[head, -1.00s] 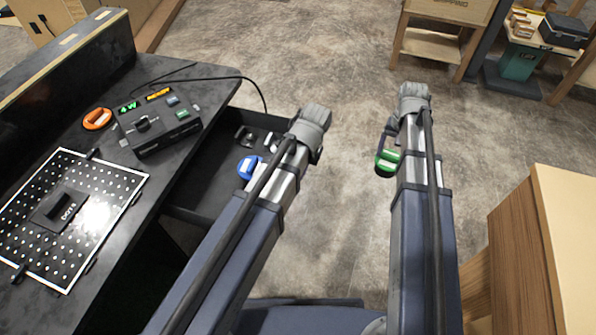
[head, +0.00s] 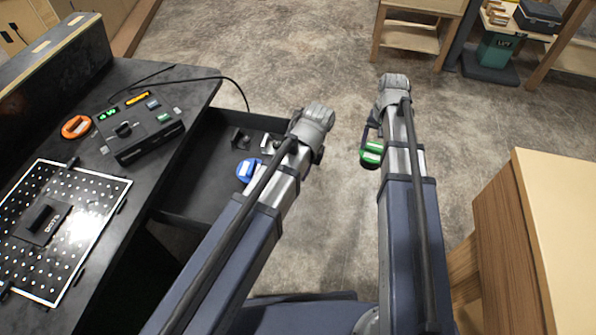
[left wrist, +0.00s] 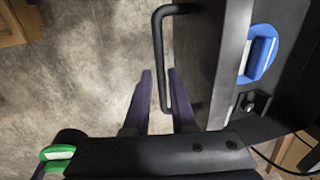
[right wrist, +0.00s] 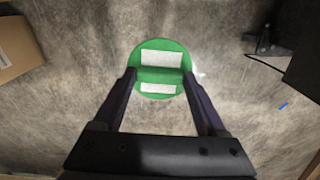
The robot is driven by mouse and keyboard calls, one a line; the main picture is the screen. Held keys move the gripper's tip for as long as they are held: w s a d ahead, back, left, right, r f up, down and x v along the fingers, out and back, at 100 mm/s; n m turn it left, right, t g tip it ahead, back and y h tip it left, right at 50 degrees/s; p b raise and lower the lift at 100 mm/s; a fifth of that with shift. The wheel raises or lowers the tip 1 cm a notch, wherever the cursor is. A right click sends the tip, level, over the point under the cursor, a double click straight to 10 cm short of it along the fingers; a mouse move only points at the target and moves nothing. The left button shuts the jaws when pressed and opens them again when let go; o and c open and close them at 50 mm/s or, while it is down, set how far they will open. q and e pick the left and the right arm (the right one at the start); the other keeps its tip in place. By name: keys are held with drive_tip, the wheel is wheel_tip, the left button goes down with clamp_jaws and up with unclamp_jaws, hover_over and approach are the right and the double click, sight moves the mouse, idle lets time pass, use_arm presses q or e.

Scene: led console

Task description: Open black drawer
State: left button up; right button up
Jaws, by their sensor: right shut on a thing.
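The black drawer (head: 197,165) is pulled out from under the dark workbench, with its inside in view. Its black bar handle (left wrist: 158,55) shows in the left wrist view. My left gripper (left wrist: 162,80) is at the handle, with the bar between its parted fingers; in the head view its fingers are hidden below the wrist. My right gripper (right wrist: 160,78) is shut on a round green piece with white labels (right wrist: 160,55), held above the floor right of the drawer. The green piece also shows in the head view (head: 371,155).
A blue piece (head: 247,170) and small metal fittings lie in the drawer. On the bench (head: 200,75) are a black console (head: 140,130), an orange ring piece (head: 76,127) and a perforated panel (head: 85,225). A wooden cabinet (head: 490,215) stands at right. Floor between is clear.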

use_arm(q)
drive_tip(key=shift+o, duration=1.4)
drive_tip(key=shift+r, duration=0.1)
use_arm(e)
drive_tip(key=shift+r, duration=0.1)
use_arm(q)
wheel_tip(320, 180, up, 12)
drive_tip(key=d+p, duration=0.2)
drive_tip(key=p, duration=1)
drive_tip(key=shift+s+f, duration=0.2)
drive_tip(key=shift+s, duration=0.15)
use_arm(e)
wheel_tip(320, 180, up, 12)
drive_tip(key=shift+f, duration=0.25)
